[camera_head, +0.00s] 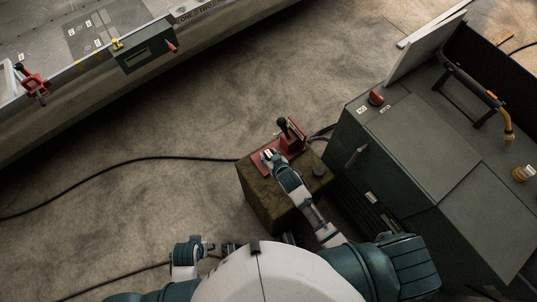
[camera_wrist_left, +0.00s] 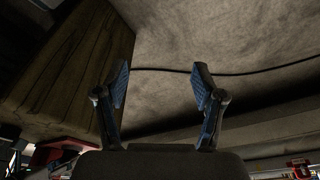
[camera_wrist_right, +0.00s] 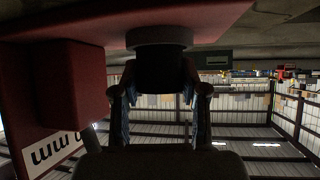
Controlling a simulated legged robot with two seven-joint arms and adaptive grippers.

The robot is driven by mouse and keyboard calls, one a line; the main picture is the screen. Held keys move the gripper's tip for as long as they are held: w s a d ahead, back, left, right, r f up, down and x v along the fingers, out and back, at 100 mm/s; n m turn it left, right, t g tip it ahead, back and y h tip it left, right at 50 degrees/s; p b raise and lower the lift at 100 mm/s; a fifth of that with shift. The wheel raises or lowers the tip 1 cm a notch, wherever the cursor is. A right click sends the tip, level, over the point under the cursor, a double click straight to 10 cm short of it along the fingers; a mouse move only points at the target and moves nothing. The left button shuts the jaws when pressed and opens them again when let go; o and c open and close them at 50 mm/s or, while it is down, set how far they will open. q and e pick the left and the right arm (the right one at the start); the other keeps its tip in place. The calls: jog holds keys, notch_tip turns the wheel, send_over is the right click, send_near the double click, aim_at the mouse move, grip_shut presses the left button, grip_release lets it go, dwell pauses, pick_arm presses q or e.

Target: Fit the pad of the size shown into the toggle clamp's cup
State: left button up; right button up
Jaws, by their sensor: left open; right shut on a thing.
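The red toggle clamp (camera_head: 291,137), with a black-knobbed handle, stands on a brown wooden block. My right gripper (camera_head: 268,156) is at the clamp's near-left side. In the right wrist view, my right gripper (camera_wrist_right: 161,100) is shut on a dark round pad (camera_wrist_right: 160,70). A grey ring (camera_wrist_right: 160,38) lies right against the pad, under a red plate (camera_wrist_right: 190,22). I cannot tell whether the pad sits inside the cup. A white label (camera_wrist_right: 57,150) with partly hidden "mm" lettering is beside a red block. My left gripper (camera_wrist_left: 160,85) is open and empty.
The wooden block (camera_head: 262,205) also fills the left of the left wrist view (camera_wrist_left: 70,70). A dark grey round piece (camera_head: 319,171) sits on its right side. A grey cabinet (camera_head: 440,160) stands right. Another red clamp (camera_head: 34,86) is on the hull panel. Cables cross the floor.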

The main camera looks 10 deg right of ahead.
jog(key=shift+d+r, duration=0.1)
jog(key=o, duration=1.2)
jog(key=shift+d, duration=0.1)
jog(key=shift+o, duration=0.2)
jog(key=shift+a, duration=0.25)
pick_arm(q)
jog(key=shift+a, duration=0.15)
pick_arm(e)
jog(key=shift+s+a+r, duration=0.1)
jog(key=shift+s, duration=0.05)
pick_arm(q)
notch_tip(320, 180, down, 9)
jog(key=p, duration=0.3)
jog(key=shift+s+r, duration=0.2)
jog(key=shift+s, duration=0.25)
pick_arm(e)
jog(key=v, duration=1.1)
jog(key=shift+s+r, duration=0.15)
jog(key=shift+s, duration=0.2)
pick_arm(q)
jog(key=shift+d, duration=0.2)
pick_arm(e)
jog(key=shift+d, duration=0.35)
